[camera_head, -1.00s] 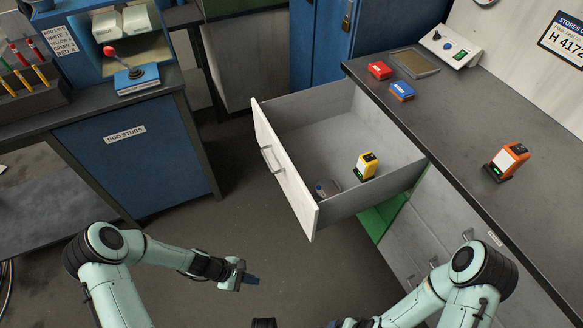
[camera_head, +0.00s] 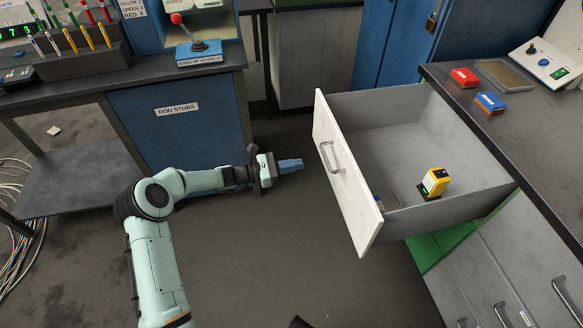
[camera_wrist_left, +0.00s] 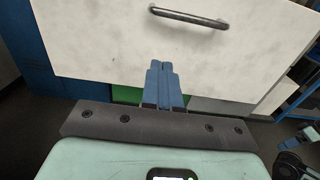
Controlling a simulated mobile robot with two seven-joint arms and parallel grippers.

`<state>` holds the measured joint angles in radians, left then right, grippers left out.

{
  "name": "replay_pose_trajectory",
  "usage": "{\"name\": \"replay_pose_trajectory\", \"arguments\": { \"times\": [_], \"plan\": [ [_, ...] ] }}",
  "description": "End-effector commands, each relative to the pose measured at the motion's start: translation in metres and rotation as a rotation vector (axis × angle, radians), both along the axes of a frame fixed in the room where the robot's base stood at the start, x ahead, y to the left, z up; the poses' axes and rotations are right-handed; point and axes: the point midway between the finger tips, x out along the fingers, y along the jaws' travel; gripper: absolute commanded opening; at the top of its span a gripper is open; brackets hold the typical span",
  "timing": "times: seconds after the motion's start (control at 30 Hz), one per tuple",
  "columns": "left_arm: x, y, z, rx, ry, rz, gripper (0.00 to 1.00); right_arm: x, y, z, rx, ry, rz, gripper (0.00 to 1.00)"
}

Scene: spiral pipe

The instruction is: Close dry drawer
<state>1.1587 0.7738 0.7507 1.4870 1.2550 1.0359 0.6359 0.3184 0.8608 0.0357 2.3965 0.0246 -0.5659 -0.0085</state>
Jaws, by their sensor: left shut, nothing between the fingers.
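The drawer (camera_head: 345,185) is pulled out of the grey cabinet, its white front facing left with a metal handle (camera_head: 333,157). Inside it stand a yellow and black device (camera_head: 434,183) and a small partly hidden item near the front corner. My left gripper (camera_head: 291,165) has blue fingers, shut and empty, just left of the drawer front and apart from it in the head view. In the left wrist view the fingers (camera_wrist_left: 163,85) point at the lower part of the white front (camera_wrist_left: 110,45), below the handle (camera_wrist_left: 190,18).
The dark counter (camera_head: 540,140) above the cabinet holds a red block (camera_head: 464,77), a blue block (camera_head: 490,102) and a tray. A blue rod stubs cabinet (camera_head: 180,135) stands on the left. Open floor (camera_head: 290,250) lies between.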

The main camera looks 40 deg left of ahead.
Motion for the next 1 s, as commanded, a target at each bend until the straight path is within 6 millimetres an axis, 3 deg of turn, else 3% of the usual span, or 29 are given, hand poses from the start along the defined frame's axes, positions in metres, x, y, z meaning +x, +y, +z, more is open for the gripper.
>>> {"name": "replay_pose_trajectory", "arguments": {
  "times": [0.27,0.4,0.6,1.0],
  "plan": [
    [0.047,-0.039,-0.003,-0.001,0.000,-0.003,0.00,0.025,-0.013,-0.019,-0.033,-0.064,-0.027,0.85],
    [0.063,-0.050,-0.003,0.001,0.001,-0.001,0.00,0.016,-0.016,-0.032,-0.034,-0.031,-0.030,0.85],
    [0.074,-0.058,-0.002,0.001,0.002,-0.001,0.00,0.005,-0.018,-0.040,-0.033,0.005,-0.031,0.85],
    [0.075,-0.059,-0.001,0.001,0.002,-0.001,0.00,0.003,-0.018,-0.040,-0.032,0.009,-0.031,0.85]
  ]
}}
